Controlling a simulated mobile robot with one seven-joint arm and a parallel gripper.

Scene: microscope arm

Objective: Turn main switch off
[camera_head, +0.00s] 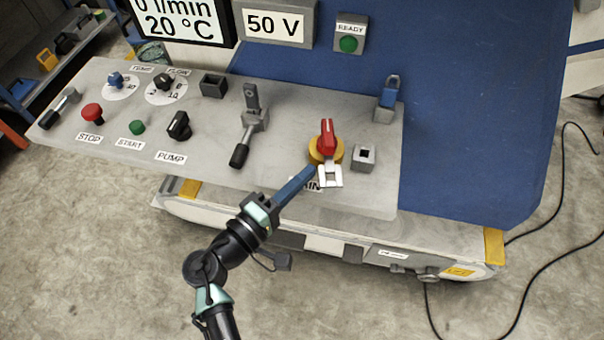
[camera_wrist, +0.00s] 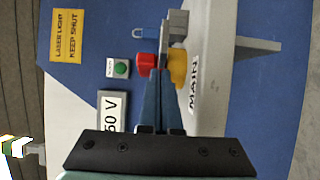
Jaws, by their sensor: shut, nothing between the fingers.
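The main switch has a red handle (camera_head: 327,137) on a round yellow base (camera_head: 316,153). The handle points up and away, roughly upright in the head view. In the wrist view the red handle (camera_wrist: 146,62) and yellow base (camera_wrist: 178,65) lie either side of the fingertips (camera_wrist: 165,52). I cannot tell whether they touch.
A blue padlock (camera_head: 389,92) stands farther back. A lever (camera_head: 246,130) and several knobs and buttons occupy the panel's left.

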